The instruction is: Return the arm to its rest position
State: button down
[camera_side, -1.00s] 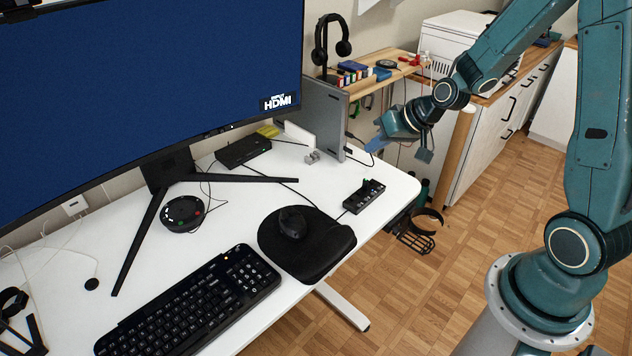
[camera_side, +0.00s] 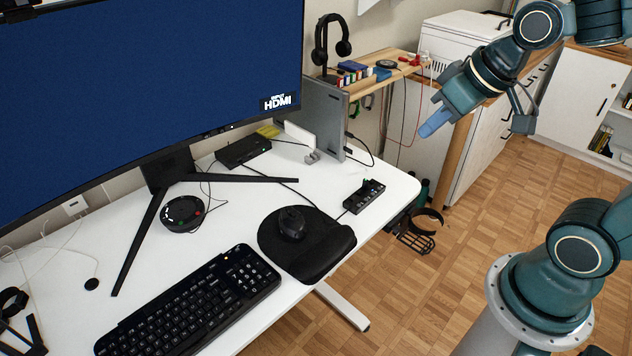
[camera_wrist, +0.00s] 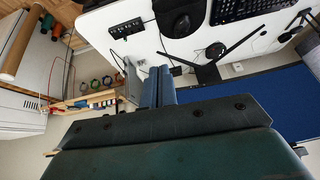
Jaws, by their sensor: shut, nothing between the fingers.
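My gripper (camera_side: 436,122) is in the upper right of the side view, in the air to the right of the desk's far corner and in front of the wooden shelf and cabinets. Its blue fingers point down and to the left. In the wrist view the fingers (camera_wrist: 158,86) lie together, shut with nothing between them. The gripper touches nothing that I can see. Part of my arm runs out of the top right of the side view.
The white desk (camera_side: 340,215) holds a monitor (camera_side: 140,80), keyboard (camera_side: 190,300), mouse (camera_side: 292,223) on a black pad and a small black box (camera_side: 363,197). A wooden shelf (camera_side: 400,72) and white cabinets (camera_side: 490,130) stand behind.

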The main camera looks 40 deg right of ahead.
jog(key=s+r, duration=0.2)
jog(key=s, duration=0.6)
jog(key=shift+s+a+r, duration=0.2)
jog(key=shift+a+r, duration=0.05)
jog(key=shift+a, duration=0.05)
